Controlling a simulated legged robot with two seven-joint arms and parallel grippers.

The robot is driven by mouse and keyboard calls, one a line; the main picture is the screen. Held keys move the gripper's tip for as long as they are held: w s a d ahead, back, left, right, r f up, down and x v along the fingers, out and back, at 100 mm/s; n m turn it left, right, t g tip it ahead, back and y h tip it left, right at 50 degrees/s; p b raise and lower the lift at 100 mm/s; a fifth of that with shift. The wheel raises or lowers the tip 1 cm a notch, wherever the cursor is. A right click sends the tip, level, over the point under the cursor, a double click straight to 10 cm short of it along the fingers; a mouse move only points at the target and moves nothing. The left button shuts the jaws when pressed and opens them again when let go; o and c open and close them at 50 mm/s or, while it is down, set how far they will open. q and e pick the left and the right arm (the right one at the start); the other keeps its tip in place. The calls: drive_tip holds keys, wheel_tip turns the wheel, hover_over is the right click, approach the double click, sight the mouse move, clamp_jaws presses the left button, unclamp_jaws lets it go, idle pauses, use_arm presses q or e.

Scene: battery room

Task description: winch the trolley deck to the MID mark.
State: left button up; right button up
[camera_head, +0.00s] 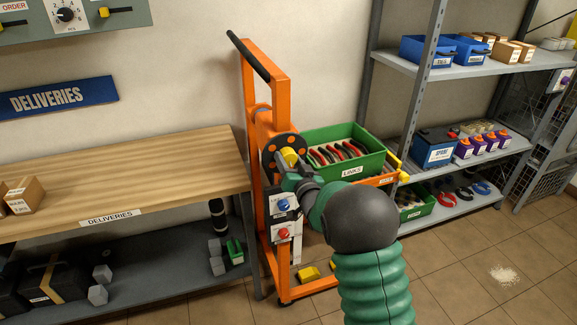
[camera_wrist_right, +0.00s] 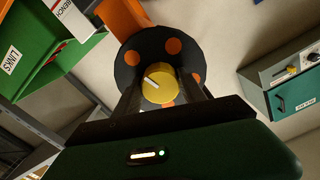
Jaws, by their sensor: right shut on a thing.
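The orange trolley (camera_head: 252,95) stands against the wall between the bench and the shelves. Its deck (camera_head: 385,178) carries a green LINKS crate (camera_head: 372,165) of red- and black-handled tools. On the post is a dark winch disc with orange spots (camera_head: 270,146); it also shows in the right wrist view (camera_wrist_right: 128,70). My right gripper (camera_head: 292,168) is at the disc, shut on the yellow winch knob (camera_wrist_right: 160,84), whose white line points up and left. I cannot make out a MID mark. My left gripper is out of view.
A wooden deliveries bench (camera_head: 150,175) stands close on the left. Grey shelves (camera_head: 480,62) with bins stand on the right. Blue (camera_head: 283,204) and red (camera_head: 283,232) buttons sit low on the post. The floor at front right is clear except for a pale spill (camera_head: 504,274).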

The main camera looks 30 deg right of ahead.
drive_tip(key=shift+r+n+b, duration=0.2)
drive_tip(key=shift+n+b, duration=0.35)
drive_tip(key=shift+n, duration=0.35)
drive_tip(key=shift+r+n+b, duration=0.2)
drive_tip(key=shift+n+b, duration=0.3)
drive_tip(key=shift+n, duration=0.4)
drive_tip(key=o, duration=1.4)
drive_tip(key=shift+w+d+f, duration=0.1)
drive_tip(key=shift+w+f, duration=0.05)
drive_tip(key=shift+f, duration=0.05)
drive_tip(key=shift+f, duration=0.1)
drive_tip(key=v, duration=1.7)
drive_tip(key=shift+d+f, duration=0.1)
drive_tip(key=shift+d, duration=0.05)
